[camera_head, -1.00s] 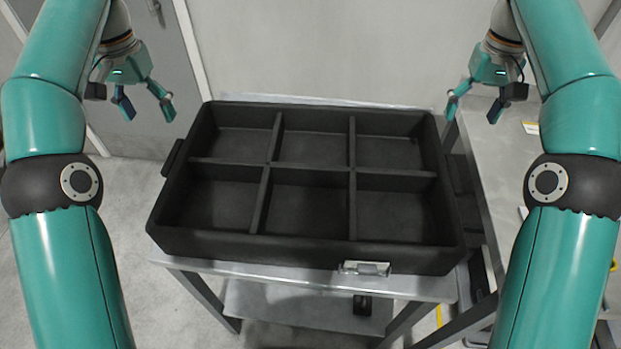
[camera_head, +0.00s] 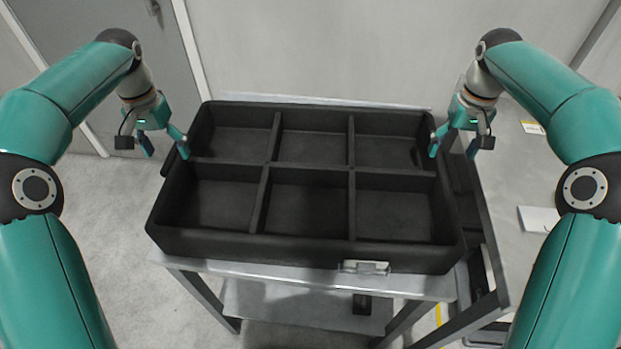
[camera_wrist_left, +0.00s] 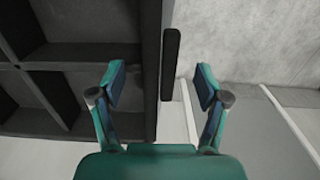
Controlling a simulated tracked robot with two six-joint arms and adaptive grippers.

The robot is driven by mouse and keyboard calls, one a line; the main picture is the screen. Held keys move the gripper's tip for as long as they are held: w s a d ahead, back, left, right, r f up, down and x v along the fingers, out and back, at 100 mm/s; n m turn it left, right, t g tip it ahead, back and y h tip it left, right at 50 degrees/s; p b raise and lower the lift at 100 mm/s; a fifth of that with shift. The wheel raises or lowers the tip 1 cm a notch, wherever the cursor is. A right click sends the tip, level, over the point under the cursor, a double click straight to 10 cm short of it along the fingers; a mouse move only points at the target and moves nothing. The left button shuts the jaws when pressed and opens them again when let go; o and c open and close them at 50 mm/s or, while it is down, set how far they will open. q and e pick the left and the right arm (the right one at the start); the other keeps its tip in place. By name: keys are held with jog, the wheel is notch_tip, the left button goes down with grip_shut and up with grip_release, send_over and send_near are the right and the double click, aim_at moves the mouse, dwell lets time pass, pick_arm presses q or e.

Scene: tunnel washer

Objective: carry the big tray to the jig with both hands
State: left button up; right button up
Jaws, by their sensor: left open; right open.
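The big tray (camera_head: 300,249) is black with six compartments, all empty, and lies on a grey table. A handle (camera_head: 174,152) sticks out from its left side. My left gripper (camera_head: 166,150) is open at that side, its fingers above the left rim and handle. In the left wrist view the handle (camera_wrist_left: 171,64) and the tray wall (camera_wrist_left: 151,70) lie between the open fingertips of the left gripper (camera_wrist_left: 160,85), with a gap on both sides. My right gripper (camera_head: 453,150) is open at the tray's right rim, one finger over the inner side and one outside. I cannot make out the jig.
The grey table (camera_head: 290,278) has a lower shelf (camera_head: 300,308) and a small metal latch-like piece (camera_head: 365,267) at its front edge. A grey worktop (camera_head: 505,165) stands to the right. A wall is close behind; open floor lies left.

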aim_at(172, 161)
pick_arm(q)
notch_tip(172, 161, down, 7)
jog(key=shift+r, duration=0.15)
pick_arm(e)
notch_tip(172, 161, down, 7)
jog(key=shift+r, duration=0.15)
pick_arm(q)
jog(key=shift+c, duration=0.2)
pick_arm(e)
jog(key=shift+c, duration=0.2)
pick_arm(q)
grip_shut()
pick_arm(e)
grip_shut()
pick_arm(q)
jog(key=shift+r, duration=0.1)
pick_arm(e)
jog(key=shift+r, duration=0.1)
